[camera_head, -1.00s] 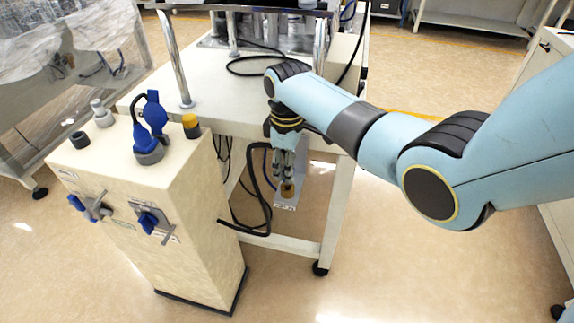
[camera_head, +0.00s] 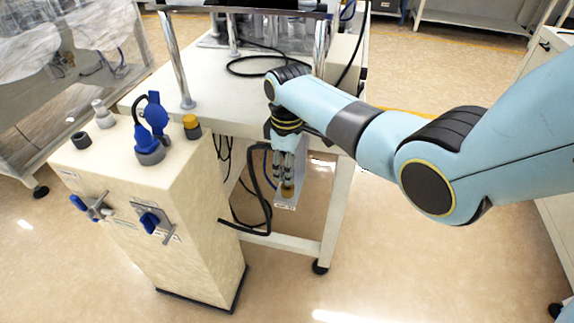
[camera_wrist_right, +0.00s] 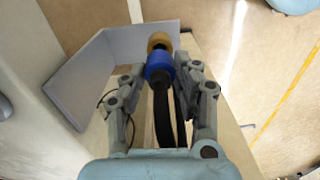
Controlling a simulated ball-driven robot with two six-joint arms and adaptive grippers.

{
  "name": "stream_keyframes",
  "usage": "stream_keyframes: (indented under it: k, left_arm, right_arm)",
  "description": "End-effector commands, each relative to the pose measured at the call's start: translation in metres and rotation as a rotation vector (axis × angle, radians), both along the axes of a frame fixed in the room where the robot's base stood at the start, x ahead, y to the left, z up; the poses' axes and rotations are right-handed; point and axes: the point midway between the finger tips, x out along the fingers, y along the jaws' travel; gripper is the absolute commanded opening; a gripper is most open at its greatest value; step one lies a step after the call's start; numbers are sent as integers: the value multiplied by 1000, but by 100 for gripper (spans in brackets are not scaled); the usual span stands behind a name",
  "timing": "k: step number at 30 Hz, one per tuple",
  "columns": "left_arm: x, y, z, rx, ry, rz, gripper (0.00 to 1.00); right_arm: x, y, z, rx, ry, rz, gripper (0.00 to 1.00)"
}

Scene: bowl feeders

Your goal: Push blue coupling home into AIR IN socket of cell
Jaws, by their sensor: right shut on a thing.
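The blue coupling (camera_wrist_right: 159,66) is between the fingers of my right gripper (camera_wrist_right: 158,80), with a black hose (camera_wrist_right: 163,115) running back from it in the right wrist view. Its front end meets a brass-coloured socket (camera_wrist_right: 158,41) on a grey bracket (camera_wrist_right: 98,75). I cannot tell how deep it sits. In the head view my right gripper (camera_head: 287,172) points down beside the table leg, shut on the coupling, which its fingers mostly hide. My left gripper is not in view.
A cream cabinet (camera_head: 145,215) with blue-handled valves (camera_head: 150,221) and a blue plug (camera_head: 153,115) on top stands to the left. The white table (camera_head: 225,105) is behind the gripper. A black hose loop (camera_head: 252,190) hangs between cabinet and table.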

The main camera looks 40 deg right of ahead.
Motion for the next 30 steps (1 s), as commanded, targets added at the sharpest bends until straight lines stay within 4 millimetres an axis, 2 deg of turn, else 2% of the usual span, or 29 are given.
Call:
stream_keyframes:
  k: [30]
  left_arm:
    - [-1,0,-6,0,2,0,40]
  right_arm:
    - [0,0,-11,1,-1,0,0]
